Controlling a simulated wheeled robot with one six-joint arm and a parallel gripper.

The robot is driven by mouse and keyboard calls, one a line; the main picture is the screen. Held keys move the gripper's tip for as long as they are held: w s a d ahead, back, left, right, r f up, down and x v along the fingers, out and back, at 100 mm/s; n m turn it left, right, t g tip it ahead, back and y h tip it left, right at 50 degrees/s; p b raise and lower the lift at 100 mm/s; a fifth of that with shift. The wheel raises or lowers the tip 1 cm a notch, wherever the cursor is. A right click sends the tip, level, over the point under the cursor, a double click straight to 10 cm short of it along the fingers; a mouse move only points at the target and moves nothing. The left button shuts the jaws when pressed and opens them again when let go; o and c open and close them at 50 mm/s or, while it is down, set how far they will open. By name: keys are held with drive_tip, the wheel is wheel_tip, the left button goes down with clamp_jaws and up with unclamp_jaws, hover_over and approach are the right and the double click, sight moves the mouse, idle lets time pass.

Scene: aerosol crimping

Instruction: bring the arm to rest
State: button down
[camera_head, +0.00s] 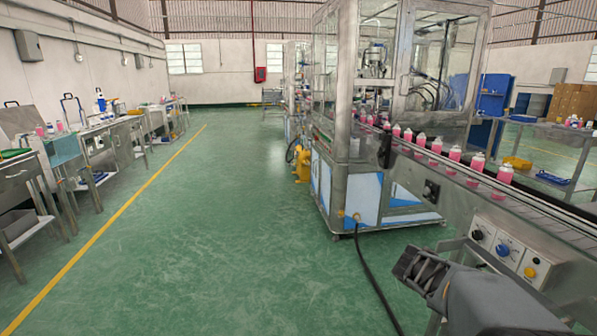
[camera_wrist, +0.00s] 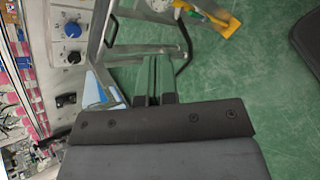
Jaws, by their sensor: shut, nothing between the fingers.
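My gripper (camera_head: 412,266) is at the lower right of the head view, dark grey, in front of the conveyor's control box. It is shut and empty. In the wrist view its two dark fingertips (camera_wrist: 154,98) show above the black gripper body, over the green floor and beside a metal frame. My grey forearm runs to the lower right corner of the head view.
The conveyor (camera_head: 540,205) with several pink bottles (camera_head: 477,163) runs along the right, into a glazed machine (camera_head: 400,60). The control box (camera_head: 510,255) has knobs. A black cable (camera_head: 372,280) lies on the floor. Benches line the left; the green aisle (camera_head: 210,240) is clear.

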drive_tip(key=s+a+r+m+t+y+p, duration=0.1)
drive_tip(key=s+a+r+m+y+p, duration=0.2)
drive_tip(key=a, duration=0.4)
drive_tip(key=s+a+r+m+t+y+p, duration=0.1)
drive_tip(key=s+a+r+m+y+p, duration=0.2)
drive_tip(key=a+r+p, duration=0.3)
drive_tip(key=s+a+r+m+t+y+p, duration=0.1)
drive_tip(key=s+a+r+m+y+p, duration=0.2)
drive_tip(key=a, duration=0.5)
wheel_tip(320, 180, up, 2)
drive_tip(key=shift+s+a+y+p, duration=0.2)
drive_tip(key=shift+s+y+p, duration=0.15)
drive_tip(key=shift+y+p, duration=0.4)
